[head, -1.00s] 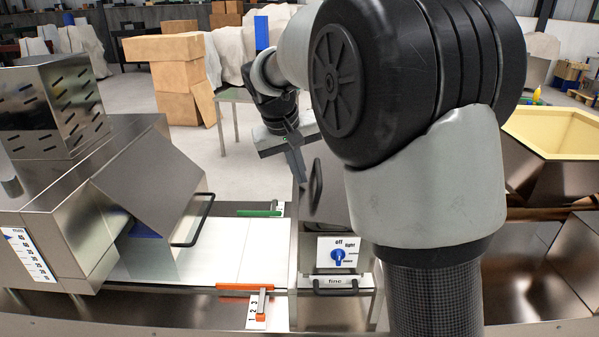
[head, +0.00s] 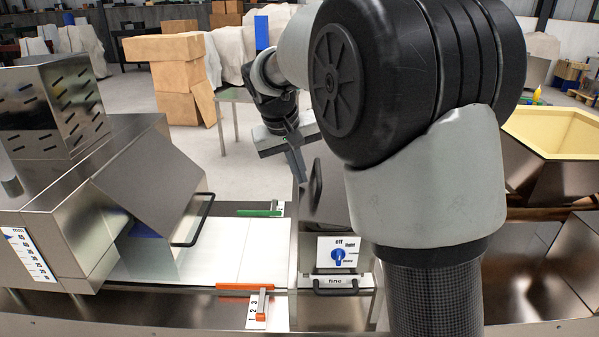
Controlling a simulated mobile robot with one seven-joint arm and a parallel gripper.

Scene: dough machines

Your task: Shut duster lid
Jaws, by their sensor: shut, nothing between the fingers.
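The duster (head: 320,240) stands in the middle of the head view, with a blue dial (head: 338,256) on its front and a drawer marked "fine" below. Its metal lid (head: 334,203) is tilted up, with a dark handle (head: 316,184) on its face; my arm hides the lid's right side. My gripper (head: 300,178) is shut and empty, at the upper left of the lid, close to the handle. I cannot tell whether the fingers touch the lid.
A metal dough machine with a slanted guard (head: 150,190) and white belt (head: 225,250) stands at left. A hopper with a yellow inside (head: 555,130) is at right. Cardboard boxes (head: 175,80) stand behind on open floor. My arm covers much of the right middle.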

